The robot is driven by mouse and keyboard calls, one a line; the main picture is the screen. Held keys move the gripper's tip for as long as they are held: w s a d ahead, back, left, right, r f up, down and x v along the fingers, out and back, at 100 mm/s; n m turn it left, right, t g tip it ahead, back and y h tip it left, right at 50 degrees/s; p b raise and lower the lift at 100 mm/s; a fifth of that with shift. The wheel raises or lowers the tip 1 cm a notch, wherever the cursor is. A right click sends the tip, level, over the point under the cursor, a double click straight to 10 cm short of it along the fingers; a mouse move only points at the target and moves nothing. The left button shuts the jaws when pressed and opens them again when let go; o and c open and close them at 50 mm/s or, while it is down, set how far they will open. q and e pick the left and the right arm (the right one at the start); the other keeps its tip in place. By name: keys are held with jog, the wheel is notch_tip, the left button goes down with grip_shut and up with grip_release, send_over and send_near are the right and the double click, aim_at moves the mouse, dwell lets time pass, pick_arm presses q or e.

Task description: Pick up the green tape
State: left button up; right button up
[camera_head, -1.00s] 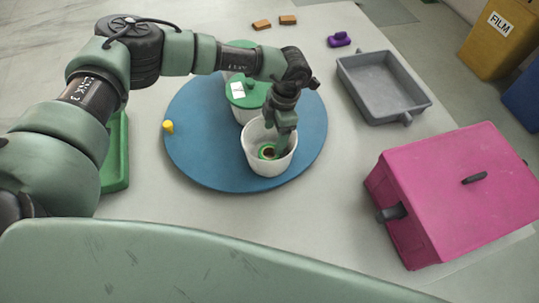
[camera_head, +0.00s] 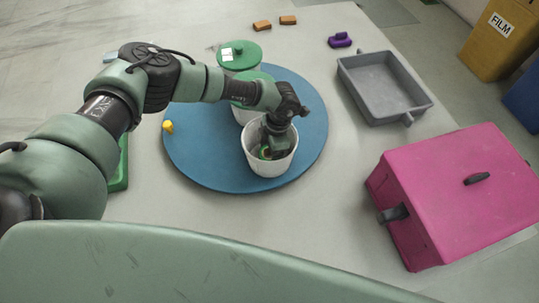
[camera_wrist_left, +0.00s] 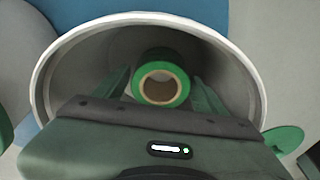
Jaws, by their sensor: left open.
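The green tape (camera_wrist_left: 181,76) is a roll with a brown core, lying inside a white bucket (camera_wrist_left: 246,70). In the head view a bit of the green tape (camera_head: 264,154) shows low in the white bucket (camera_head: 268,170), partly hidden by my gripper. My left gripper (camera_head: 273,151) reaches down into the bucket. In the left wrist view its two fingers stand apart, one on each side of the roll, with gaps between. My right gripper is not in view.
The bucket stands on a round blue turntable (camera_head: 200,165) with a yellow piece (camera_head: 168,127) and a green-lidded container (camera_head: 258,77). A grey tray (camera_head: 410,106) and a pink box (camera_head: 450,190) stand right.

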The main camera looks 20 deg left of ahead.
pick_arm(q)
jog(key=c, duration=1.2)
